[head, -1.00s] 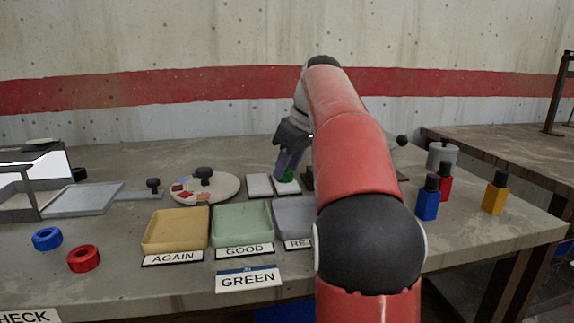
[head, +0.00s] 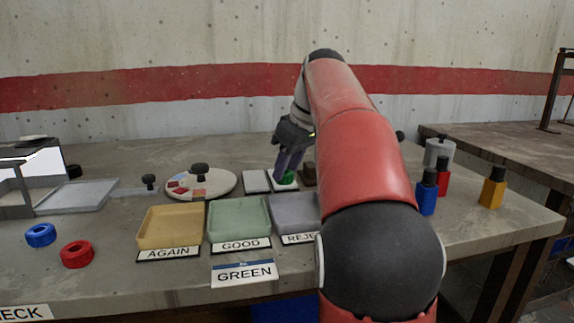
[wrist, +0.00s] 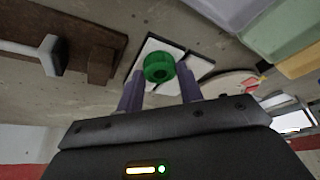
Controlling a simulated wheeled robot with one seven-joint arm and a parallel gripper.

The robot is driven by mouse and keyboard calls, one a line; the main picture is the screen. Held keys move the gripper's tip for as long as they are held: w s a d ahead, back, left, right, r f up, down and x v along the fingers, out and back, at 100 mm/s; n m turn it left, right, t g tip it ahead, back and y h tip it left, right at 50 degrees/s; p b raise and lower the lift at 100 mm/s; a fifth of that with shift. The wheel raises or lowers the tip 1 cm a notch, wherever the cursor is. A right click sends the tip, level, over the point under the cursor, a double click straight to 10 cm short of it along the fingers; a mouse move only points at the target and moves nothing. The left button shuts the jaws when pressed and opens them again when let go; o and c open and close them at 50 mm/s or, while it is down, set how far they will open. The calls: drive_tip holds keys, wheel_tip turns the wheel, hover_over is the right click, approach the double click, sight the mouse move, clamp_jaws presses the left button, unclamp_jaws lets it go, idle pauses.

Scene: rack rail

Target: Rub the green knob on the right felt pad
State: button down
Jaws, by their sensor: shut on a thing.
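My gripper (head: 287,172) is shut on the green knob (head: 286,177), a short round piece with a recessed top. The wrist view shows the knob (wrist: 159,67) between the two purple-grey fingers (wrist: 160,90). The knob is over the right felt pad (head: 282,187), a white square that also shows in the wrist view (wrist: 143,49). I cannot tell whether the knob touches the pad or is just above it. The left felt pad (head: 256,181) lies beside it, bare. My fingers hide part of the knob in the head view.
A brown block (head: 309,174) stands close right of the pads. A round dial plate (head: 220,183) is to the left. Yellow (head: 170,227), green (head: 238,219) and grey trays (head: 293,211) stand in front. Blue, red and yellow bottles (head: 493,190) are at the right.

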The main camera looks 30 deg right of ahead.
wheel_tip(320, 180, up, 3)
drive_tip(key=p, duration=0.2)
drive_tip(key=shift+f+p, duration=0.2)
drive_tip(key=shift+p, duration=0.2)
drive_tip(key=shift+r, duration=1.75)
